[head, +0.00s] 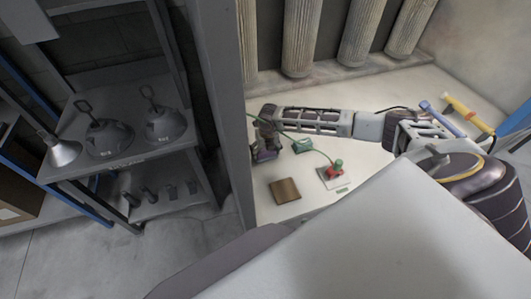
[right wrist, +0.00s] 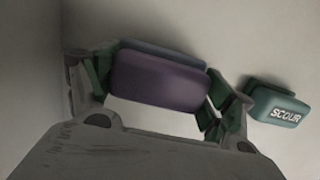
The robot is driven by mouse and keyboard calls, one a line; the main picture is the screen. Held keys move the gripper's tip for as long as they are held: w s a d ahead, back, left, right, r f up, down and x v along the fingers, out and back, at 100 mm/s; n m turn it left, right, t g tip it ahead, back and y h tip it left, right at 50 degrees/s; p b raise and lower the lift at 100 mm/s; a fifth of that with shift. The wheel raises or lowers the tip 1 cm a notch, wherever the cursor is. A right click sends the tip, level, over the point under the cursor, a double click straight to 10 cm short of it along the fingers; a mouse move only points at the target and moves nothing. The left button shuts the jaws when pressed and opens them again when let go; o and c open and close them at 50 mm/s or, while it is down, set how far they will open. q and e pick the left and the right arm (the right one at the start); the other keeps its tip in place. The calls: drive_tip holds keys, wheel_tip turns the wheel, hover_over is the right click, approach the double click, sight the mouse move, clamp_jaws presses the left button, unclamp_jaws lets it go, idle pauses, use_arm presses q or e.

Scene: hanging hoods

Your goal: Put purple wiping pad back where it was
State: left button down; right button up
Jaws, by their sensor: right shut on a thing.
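The purple wiping pad (right wrist: 158,83) is between the green-padded fingers of my right gripper (right wrist: 160,92) in the right wrist view. The fingers are shut on its two ends. In the head view my right gripper (head: 264,149) is at the left end of the pale tabletop, close to the grey post. The pad is small and dark there. A blue-grey edge shows just behind the pad in the wrist view; I cannot tell what it belongs to. I cannot tell whether the pad touches the tabletop. My left gripper is not in view.
A green SCOUR pad (right wrist: 277,104) lies just right of the gripper. A brown square (head: 285,190) and a red-and-green object (head: 334,170) on a white plate lie nearer. The grey post (head: 222,100) stands left, beyond it a shelf with hanging hoods (head: 108,138).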

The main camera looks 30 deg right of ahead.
drive_tip(key=shift+f, duration=0.65)
drive_tip(key=shift+f, duration=0.15)
drive_tip(key=o, duration=0.9)
drive_tip(key=r, duration=0.4)
drive_tip(key=s+r, duration=0.1)
drive_tip(key=r, duration=0.7)
drive_tip(key=shift+s+a+r+b, duration=0.1)
drive_tip(key=shift+s+a+b, duration=0.1)
drive_tip(key=shift+s+b, duration=0.15)
